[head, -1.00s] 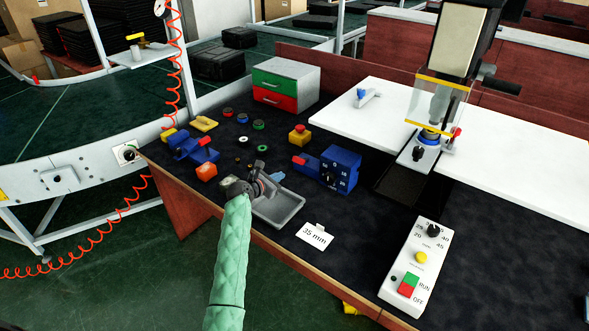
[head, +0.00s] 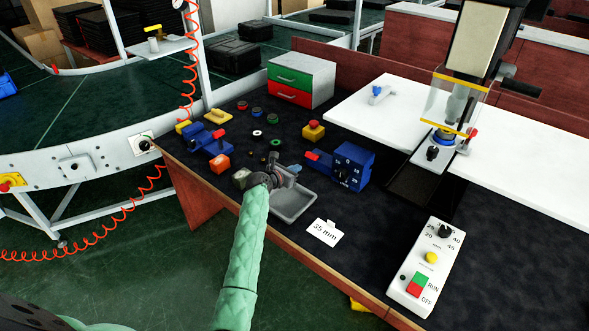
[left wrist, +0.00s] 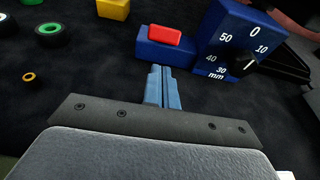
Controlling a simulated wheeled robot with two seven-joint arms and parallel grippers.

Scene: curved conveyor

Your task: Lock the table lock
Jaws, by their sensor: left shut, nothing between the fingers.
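No part is labelled as the table lock, so I cannot tell for certain which one it is. A blue lever handle (head: 380,93) lies on the white work table (head: 520,135). A red-tipped lever (head: 471,134) is beside the press at its right end. My left gripper (head: 294,171) is over the dark bench by the grey tray, shut and empty. In the left wrist view its closed blue fingers (left wrist: 163,87) point toward a blue block with a red button (left wrist: 164,35), apart from it. My right gripper is not in view.
A blue dial box marked in mm (head: 350,167) stands just right of the gripper. The grey tray (head: 300,206), a 35 mm card (head: 323,232) and a RUN/OFF panel (head: 425,268) are nearby. Several rings lie behind the gripper.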

